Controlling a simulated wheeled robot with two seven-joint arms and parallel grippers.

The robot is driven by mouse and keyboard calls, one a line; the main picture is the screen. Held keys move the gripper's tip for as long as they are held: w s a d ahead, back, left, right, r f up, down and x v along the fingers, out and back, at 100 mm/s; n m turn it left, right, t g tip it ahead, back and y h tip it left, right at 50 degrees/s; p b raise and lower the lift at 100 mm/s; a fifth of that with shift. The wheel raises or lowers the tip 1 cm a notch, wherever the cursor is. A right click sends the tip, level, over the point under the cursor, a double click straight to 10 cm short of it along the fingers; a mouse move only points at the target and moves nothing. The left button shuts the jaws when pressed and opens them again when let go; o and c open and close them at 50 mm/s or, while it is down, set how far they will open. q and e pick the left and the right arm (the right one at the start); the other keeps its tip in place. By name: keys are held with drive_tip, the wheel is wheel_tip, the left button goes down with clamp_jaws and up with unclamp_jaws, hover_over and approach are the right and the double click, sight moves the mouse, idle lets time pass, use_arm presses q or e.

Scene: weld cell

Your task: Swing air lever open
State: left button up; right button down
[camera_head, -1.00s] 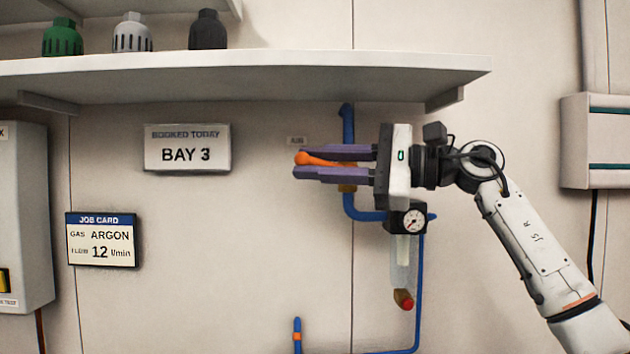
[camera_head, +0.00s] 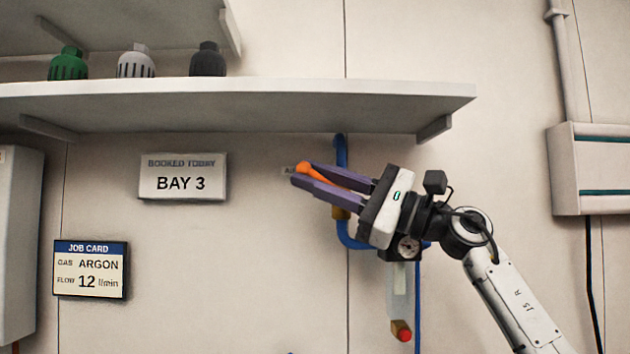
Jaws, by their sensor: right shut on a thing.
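The orange air lever (camera_head: 303,170) shows between the purple fingers of my right gripper (camera_head: 302,177). The gripper is shut on the lever, and its fingers point left and slightly up. The lever slants up to the left, and the fingers hide part of it. A brass valve body (camera_head: 340,212) shows just below the fingers on the blue air pipe (camera_head: 341,150). My left gripper is not in view.
A white shelf (camera_head: 240,105) runs above, holding several capped bottle-like items. A bay sign (camera_head: 183,177) and a job card (camera_head: 90,270) hang left. A grey box (camera_head: 592,170) is on the right wall.

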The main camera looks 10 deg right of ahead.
drive_tip(key=c, duration=1.7)
unclamp_jaws()
drive_tip(key=shift+c, duration=0.2)
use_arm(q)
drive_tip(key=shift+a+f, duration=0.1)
use_arm(e)
drive_tip(key=shift+d, duration=0.1)
